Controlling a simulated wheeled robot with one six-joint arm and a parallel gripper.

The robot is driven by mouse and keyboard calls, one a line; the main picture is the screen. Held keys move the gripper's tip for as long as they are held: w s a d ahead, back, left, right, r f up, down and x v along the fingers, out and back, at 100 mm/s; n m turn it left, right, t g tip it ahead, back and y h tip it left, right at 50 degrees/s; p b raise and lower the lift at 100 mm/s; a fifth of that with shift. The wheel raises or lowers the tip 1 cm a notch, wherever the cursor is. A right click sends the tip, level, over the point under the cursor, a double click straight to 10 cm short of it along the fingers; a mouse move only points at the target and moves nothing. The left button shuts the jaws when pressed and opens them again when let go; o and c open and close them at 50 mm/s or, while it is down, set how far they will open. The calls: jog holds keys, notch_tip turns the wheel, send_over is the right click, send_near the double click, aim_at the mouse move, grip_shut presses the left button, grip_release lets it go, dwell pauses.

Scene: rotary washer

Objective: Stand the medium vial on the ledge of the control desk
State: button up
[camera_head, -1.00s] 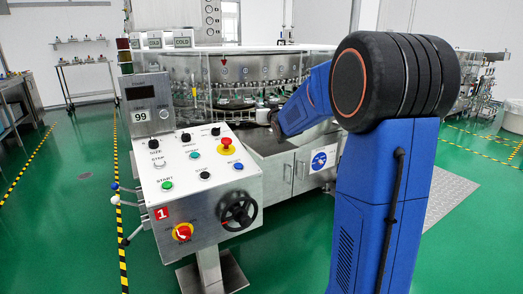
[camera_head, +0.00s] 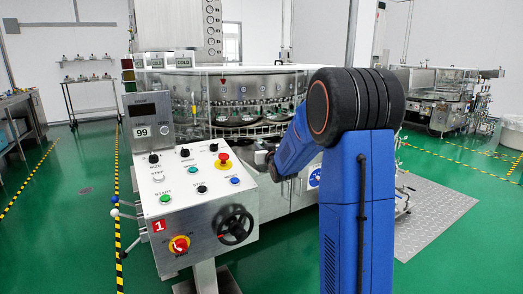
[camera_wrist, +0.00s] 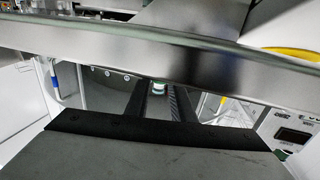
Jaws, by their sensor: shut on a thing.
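The control desk (camera_head: 205,192) stands left of centre in the head view, with a sloped panel of buttons, a red emergency stop and a black handwheel. Its ledge is not clear to make out. My arm reaches left behind the desk's right side, and my gripper is not clearly visible there. In the wrist view the two dark fingers of my gripper (camera_wrist: 159,102) are shut on a small pale-topped thing, which looks like the medium vial (camera_wrist: 159,87). Only its top end shows, so its size and tilt cannot be told.
The round washer (camera_head: 240,95) stands right behind the desk. A metal bar (camera_wrist: 170,55) crosses the wrist view close to the fingers. A display post (camera_head: 150,120) rises at the desk's back left. Green floor is open at left and right.

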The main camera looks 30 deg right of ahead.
jog(key=shift+f, duration=0.8)
jog(key=o, duration=1)
jog(key=shift+s+r, duration=0.1)
jog(key=shift+s, duration=0.15)
jog(key=s, duration=0.3)
jog(key=s+a, duration=0.1)
jog(key=s, duration=0.3)
jog(key=s+a, duration=0.1)
jog(key=s, duration=0.3)
jog(key=shift+s+a, duration=0.15)
jog(key=shift+a, duration=0.1)
